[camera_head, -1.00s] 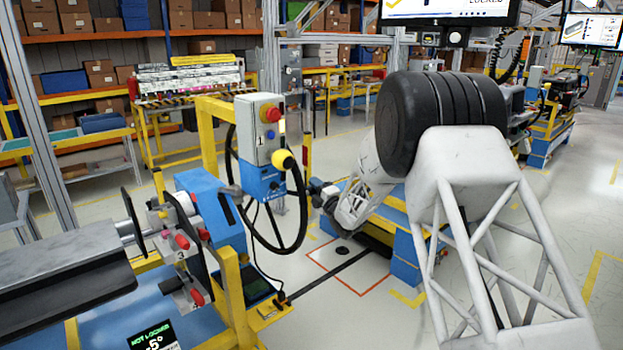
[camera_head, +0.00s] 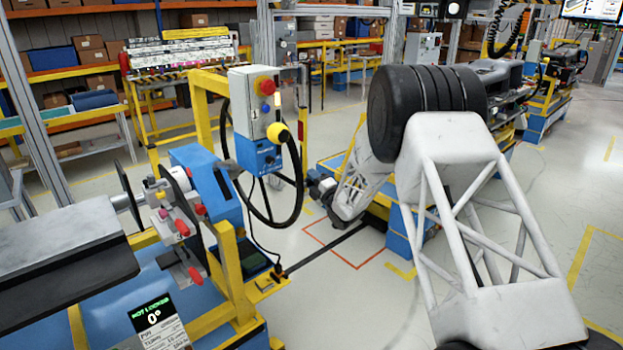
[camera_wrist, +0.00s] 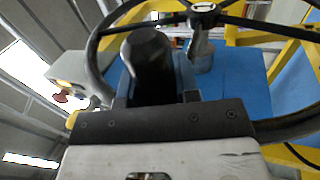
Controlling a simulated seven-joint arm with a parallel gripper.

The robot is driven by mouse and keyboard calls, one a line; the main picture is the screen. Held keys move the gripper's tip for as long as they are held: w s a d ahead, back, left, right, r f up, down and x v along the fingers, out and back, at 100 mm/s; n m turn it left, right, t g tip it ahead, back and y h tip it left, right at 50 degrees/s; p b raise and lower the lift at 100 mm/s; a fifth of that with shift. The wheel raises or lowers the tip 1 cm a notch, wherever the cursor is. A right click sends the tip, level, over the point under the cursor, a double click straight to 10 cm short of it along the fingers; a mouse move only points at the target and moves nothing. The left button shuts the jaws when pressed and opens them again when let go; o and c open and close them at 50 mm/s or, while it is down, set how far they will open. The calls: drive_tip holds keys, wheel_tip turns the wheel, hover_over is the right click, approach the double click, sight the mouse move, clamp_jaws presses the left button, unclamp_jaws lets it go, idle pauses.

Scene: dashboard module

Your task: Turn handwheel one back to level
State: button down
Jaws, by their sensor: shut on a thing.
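Handwheel one (camera_head: 299,180) is a large black spoked wheel standing upright behind a grey and blue control box marked 1 (camera_head: 252,110). My gripper (camera_head: 320,187) is at the wheel's right side in the head view, with its fingertips hard to make out there. In the wrist view my gripper (camera_wrist: 153,80) is shut on a dark rounded handle (camera_wrist: 150,48), with the wheel's rim and hub (camera_wrist: 203,14) behind. A small display (camera_head: 152,314) on the blue bench reads NOT LOCKED and 0°.
A fixture with red-handled levers (camera_head: 182,228) stands to the left, beside a yellow frame (camera_head: 228,270). Open floor (camera_head: 345,295) lies in front of the wheel.

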drive_tip(key=c, duration=0.8)
unclamp_jaws()
drive_tip(key=shift+c, duration=0.2)
drive_tip(key=v, duration=0.7)
drive_tip(key=shift+s+d, duration=0.25)
drive_tip(key=shift+f, duration=0.1)
